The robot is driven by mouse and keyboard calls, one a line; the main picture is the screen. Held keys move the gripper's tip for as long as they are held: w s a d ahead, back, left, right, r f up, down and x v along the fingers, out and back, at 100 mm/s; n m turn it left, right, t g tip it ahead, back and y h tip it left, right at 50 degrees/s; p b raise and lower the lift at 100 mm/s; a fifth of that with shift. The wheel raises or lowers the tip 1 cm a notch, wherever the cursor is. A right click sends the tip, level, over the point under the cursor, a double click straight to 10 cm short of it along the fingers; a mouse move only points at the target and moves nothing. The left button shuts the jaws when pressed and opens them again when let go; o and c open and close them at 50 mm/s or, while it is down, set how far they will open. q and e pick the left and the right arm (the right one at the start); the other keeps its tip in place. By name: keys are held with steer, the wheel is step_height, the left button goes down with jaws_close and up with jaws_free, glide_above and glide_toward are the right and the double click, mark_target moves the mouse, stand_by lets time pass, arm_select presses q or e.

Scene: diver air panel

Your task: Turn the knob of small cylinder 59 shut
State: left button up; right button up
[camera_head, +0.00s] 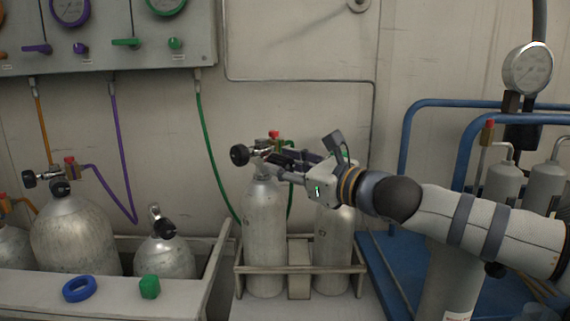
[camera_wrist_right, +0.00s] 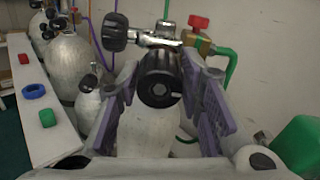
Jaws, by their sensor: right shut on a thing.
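A tall pale-grey cylinder (camera_head: 264,235) stands upright in a low rack; I cannot read its number. Its valve has a black knob (camera_head: 239,154) sticking out to the left and a brass fitting with a red cap (camera_head: 274,135). My right gripper (camera_head: 278,160) reaches in from the right at the valve. In the right wrist view its purple fingers stand on both sides of a black round knob (camera_wrist_right: 160,86) that faces the camera, and are shut on it. The side knob (camera_wrist_right: 114,32) shows beyond, clear of the fingers. My left gripper is not in view.
A second cylinder (camera_head: 331,250) stands right of the first, partly behind my arm. A green hose (camera_head: 207,150) hangs from the wall panel (camera_head: 120,50). Left are a crate of cylinders, a blue ring (camera_head: 79,289) and a green cap (camera_head: 149,287). Blue pipes (camera_head: 408,145) stand at right.

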stand_by(0.4)
steer(key=o, duration=1.2)
steer(key=shift+c, duration=0.2)
steer(key=v, duration=1.2)
steer(key=shift+r, duration=0.1)
